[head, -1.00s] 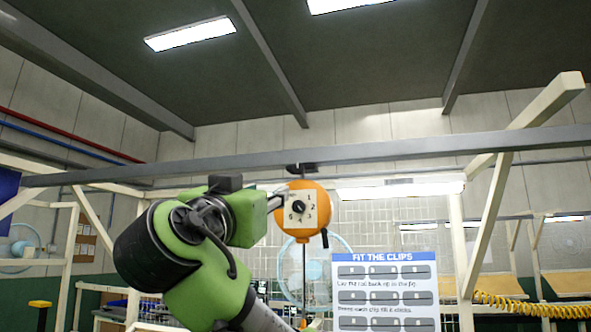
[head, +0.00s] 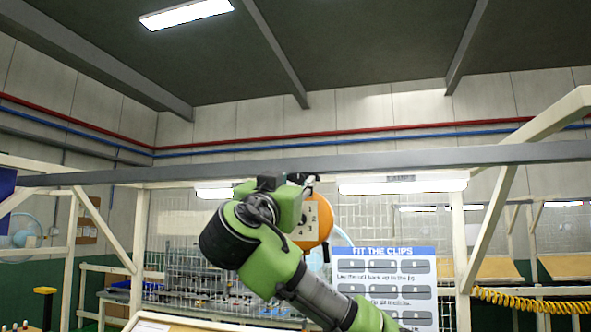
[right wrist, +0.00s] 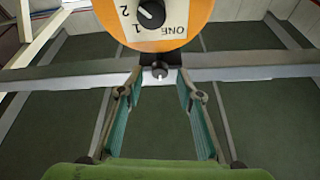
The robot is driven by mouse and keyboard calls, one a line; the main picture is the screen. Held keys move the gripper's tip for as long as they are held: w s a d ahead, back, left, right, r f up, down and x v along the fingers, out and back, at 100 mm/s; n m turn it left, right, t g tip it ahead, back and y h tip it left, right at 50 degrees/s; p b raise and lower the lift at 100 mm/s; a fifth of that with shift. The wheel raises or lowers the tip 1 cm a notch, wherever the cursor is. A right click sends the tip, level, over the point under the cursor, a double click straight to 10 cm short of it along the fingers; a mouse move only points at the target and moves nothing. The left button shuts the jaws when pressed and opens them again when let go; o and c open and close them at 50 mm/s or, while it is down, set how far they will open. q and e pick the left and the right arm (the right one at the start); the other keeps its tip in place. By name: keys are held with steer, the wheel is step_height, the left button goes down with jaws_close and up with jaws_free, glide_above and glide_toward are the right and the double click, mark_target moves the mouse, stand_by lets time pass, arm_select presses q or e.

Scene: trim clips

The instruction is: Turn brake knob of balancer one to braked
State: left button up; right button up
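Balancer one (head: 326,212) is an orange round housing hanging from the grey overhead beam; my right arm partly covers it in the head view. In the right wrist view the balancer (right wrist: 203,15) appears upside down, with a white plate reading "ONE" and the digits 1 and 2. A black dial (right wrist: 152,14) with a white mark is on this plate. A small round grey knob (right wrist: 160,73) sits by the black bracket at the beam. My right gripper (right wrist: 160,82) is open, its teal fingers on either side of this knob with visible gaps. My left gripper is out of view.
The grey overhead beam (head: 420,157) runs across just above the balancer. A "FIT THE CLIPS" board (head: 384,285) stands to its right. A yellow coiled hose (head: 530,300) hangs at the far right. A bench with a wire-mesh back lies behind my arm.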

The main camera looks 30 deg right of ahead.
steer(key=shift+w+d+r, duration=0.15)
steer(key=shift+w+d, duration=0.15)
steer(key=shift+d, duration=0.15)
jaws_close()
